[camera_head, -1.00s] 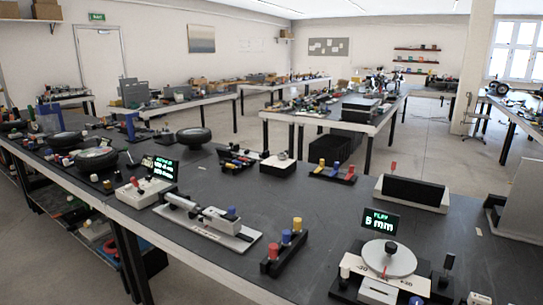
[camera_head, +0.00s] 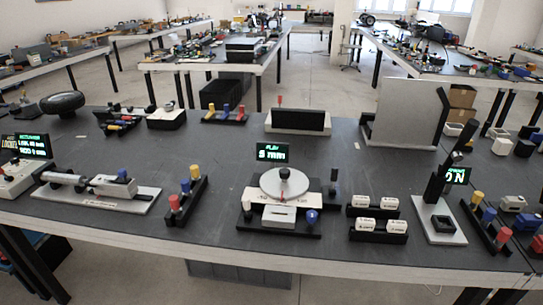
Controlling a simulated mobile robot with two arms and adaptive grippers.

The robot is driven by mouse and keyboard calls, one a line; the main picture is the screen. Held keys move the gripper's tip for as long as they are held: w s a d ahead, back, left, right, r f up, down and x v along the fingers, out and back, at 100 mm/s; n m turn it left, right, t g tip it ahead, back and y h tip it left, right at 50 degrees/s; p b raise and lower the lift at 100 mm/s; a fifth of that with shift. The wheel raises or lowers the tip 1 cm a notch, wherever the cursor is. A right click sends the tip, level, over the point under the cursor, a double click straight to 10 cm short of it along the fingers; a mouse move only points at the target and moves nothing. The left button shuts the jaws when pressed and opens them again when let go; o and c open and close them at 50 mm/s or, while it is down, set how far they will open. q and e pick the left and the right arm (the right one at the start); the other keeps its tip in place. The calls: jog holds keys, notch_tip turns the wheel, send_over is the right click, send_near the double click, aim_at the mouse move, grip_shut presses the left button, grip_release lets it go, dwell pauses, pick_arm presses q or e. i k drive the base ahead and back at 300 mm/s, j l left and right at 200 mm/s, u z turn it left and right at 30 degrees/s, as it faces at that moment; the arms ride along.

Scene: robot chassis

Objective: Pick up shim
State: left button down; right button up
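No part is clearly marked as a shim. Several small white blocks with dark markings, possibly the shims, sit in two short black racks right of centre. One block (camera_head: 360,202) is in the back rack (camera_head: 373,213) and another (camera_head: 397,226) is in the front rack (camera_head: 377,237). The markings are too small to read. Left of them stands a gauge with a round grey plate (camera_head: 270,183) and a black knob. Neither of my grippers is in view.
The dark workbench (camera_head: 225,235) has a bare front strip. A slide fixture (camera_head: 95,198) and a rack of coloured pegs (camera_head: 187,200) stand left. A lever device (camera_head: 437,210) and another peg rack (camera_head: 487,225) stand right. A grey panel (camera_head: 405,110) rises behind.

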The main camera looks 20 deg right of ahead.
aim_at(362, 224)
jog(key=j+z, duration=0.1)
jog(key=z, duration=1.45)
jog(key=k+l, duration=0.05)
jog(key=l, duration=0.05)
